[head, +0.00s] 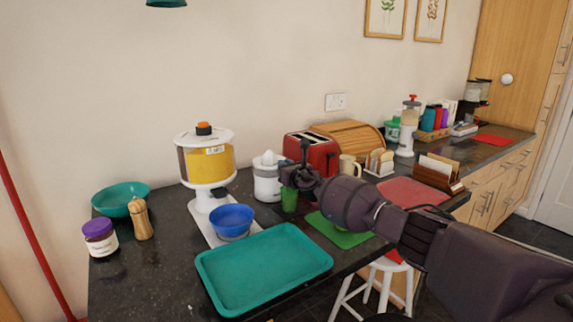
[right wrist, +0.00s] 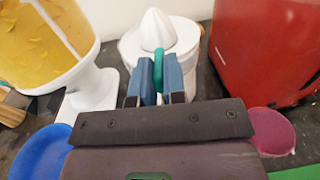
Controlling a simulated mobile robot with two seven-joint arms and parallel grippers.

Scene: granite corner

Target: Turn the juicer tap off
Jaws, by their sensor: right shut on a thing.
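The juicer (head: 267,180) is white with a grey base and a ribbed cone on top. It stands on the dark counter left of the red toaster. It also fills the upper middle of the right wrist view (right wrist: 158,30). A teal tap lever (right wrist: 158,62) shows at its front, between the two blue fingers of my right gripper (right wrist: 157,78). The fingers are shut on the lever. In the head view my right gripper (head: 286,175) is at the juicer's right front, and the lever is too small to make out. My left gripper is out of view.
The red toaster (head: 320,152) is close behind my gripper. A green cup (head: 289,200) stands just below it. A teal tray (head: 262,267) lies in front.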

